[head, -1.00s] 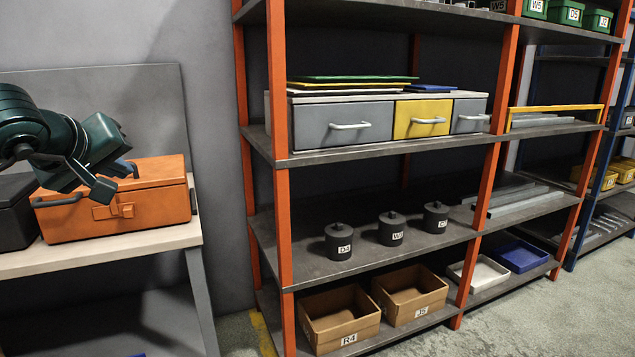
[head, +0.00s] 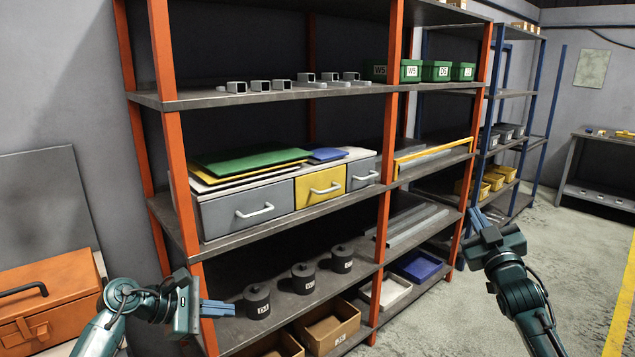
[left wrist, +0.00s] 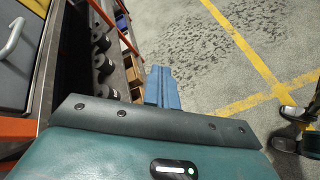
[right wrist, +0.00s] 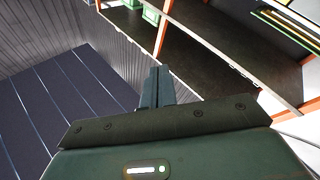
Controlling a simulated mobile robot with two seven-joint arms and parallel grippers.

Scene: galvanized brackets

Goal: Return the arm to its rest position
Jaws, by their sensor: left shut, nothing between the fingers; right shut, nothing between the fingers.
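My left gripper (head: 218,308) is at the lower left of the head view, shut and empty, in front of the shelf with the dark lidded canisters. Its blue fingers show together in the left wrist view (left wrist: 162,88). My right gripper (head: 478,220) is at the right of the head view, shut and empty, raised in front of the rack's right end. Its closed fingers show in the right wrist view (right wrist: 157,88). Neither gripper holds anything.
An orange-post rack (head: 161,50) carries a grey and yellow drawer unit (head: 240,212), dark canisters (head: 304,278) and cardboard boxes (head: 333,328). An orange toolbox (head: 45,300) stands at the left. The floor (head: 585,240) at the right is clear.

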